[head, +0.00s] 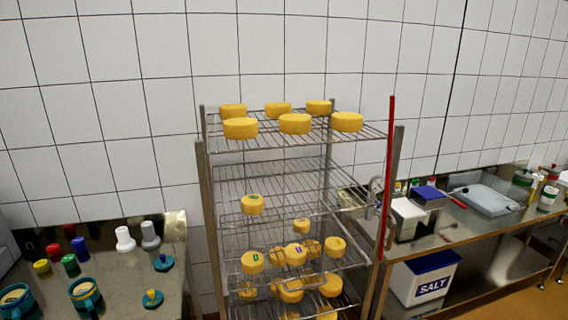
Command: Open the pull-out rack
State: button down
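A tall metal rack (206,180) with several wire shelves stands in the middle of the head view against the tiled wall. Yellow cheese wheels (295,124) lie on its top shelf (270,141). Lower shelves hold more cheeses (252,263), some with coloured marks. Wire loops like handles show at the front edges of lower shelves, one of them low at the middle (300,282). I cannot tell from this view whether any shelf is pulled out. My gripper is not in view.
A red upright bar (388,180) and grey metal fittings (376,192) are at the rack's right side. A steel table with coloured moulds (85,294) stands left. A steel bench (455,235) with a tray (485,200) stands right, above a white SALT bin (425,280).

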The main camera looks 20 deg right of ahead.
aim_at(322, 273)
jog(key=i+l+z, duration=0.25)
jog(key=l, duration=0.3)
jog(key=i+l+z, duration=0.25)
jog(key=i+l, duration=0.15)
jog(key=l, duration=0.1)
